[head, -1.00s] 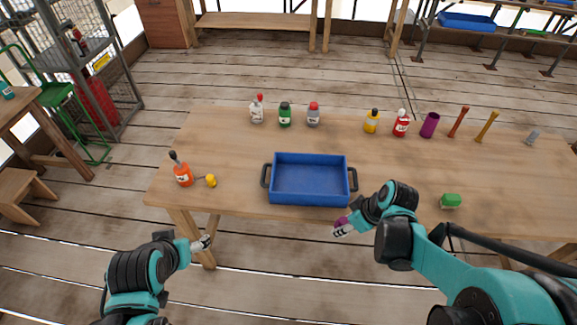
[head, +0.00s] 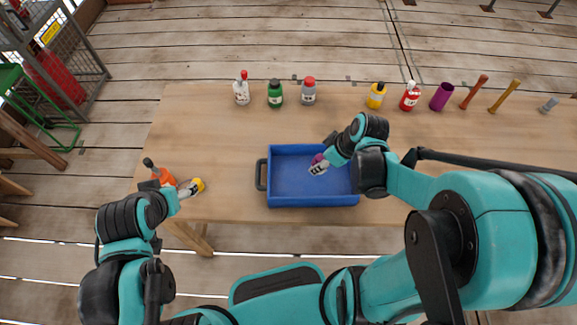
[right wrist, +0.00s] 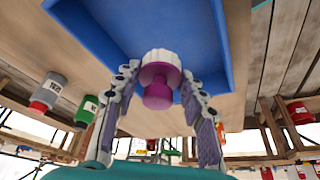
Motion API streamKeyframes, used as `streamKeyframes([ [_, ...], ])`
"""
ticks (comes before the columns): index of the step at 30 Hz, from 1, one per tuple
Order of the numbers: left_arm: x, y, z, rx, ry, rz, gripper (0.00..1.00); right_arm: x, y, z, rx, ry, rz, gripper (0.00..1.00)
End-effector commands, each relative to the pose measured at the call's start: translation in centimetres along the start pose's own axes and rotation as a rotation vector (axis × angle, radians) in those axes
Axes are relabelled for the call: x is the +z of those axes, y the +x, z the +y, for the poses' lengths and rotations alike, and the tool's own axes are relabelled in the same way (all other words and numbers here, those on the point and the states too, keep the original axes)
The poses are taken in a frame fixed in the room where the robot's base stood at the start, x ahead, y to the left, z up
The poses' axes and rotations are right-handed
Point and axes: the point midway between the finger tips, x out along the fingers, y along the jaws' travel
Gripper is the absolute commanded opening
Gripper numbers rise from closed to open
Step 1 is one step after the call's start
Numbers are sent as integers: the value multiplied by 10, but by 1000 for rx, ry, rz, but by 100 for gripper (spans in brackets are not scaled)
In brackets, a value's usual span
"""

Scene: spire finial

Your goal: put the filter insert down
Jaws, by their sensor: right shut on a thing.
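The filter insert is a small purple piece (right wrist: 157,90) with a white ribbed end. In the right wrist view it sits between the fingers of my right gripper (right wrist: 160,92), which is shut on it. In the head view my right gripper (head: 320,166) holds the purple piece (head: 317,159) over the inside of the blue tray (head: 312,202). Whether it touches the tray floor cannot be told. My left gripper (head: 187,190) is at the table's left end, beside a small yellow piece (head: 198,184); its fingers are too small to read.
An orange bottle (head: 164,176) stands close to my left gripper. White (head: 241,93), green (head: 275,97) and grey (head: 308,94) bottles stand behind the tray. Yellow (head: 376,97) and red (head: 410,98) bottles and a purple cup (head: 441,97) stand at the back right.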

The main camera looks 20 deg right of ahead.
Motion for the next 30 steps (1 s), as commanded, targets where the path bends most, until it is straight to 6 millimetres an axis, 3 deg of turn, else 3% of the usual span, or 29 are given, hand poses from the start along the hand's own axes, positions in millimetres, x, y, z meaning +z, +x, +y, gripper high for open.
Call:
streamKeyframes([
  [1,6,8,0,0,0,0,72,-7,17,-6,-4,-9,-1,24],
  [6,15,21,0,0,0,0,72,-33,54,-21,-3,-8,-1,24],
  [13,21,30,0,0,0,0,72,-55,83,-32,-1,-3,-1,24],
  [17,22,32,0,0,0,0,72,-56,88,-33,0,0,-1,24],
  [24,34,48,0,0,0,0,72,-43,121,-33,0,1,0,24],
  [30,33,47,0,0,0,0,72,-42,121,-33,0,0,0,24],
])
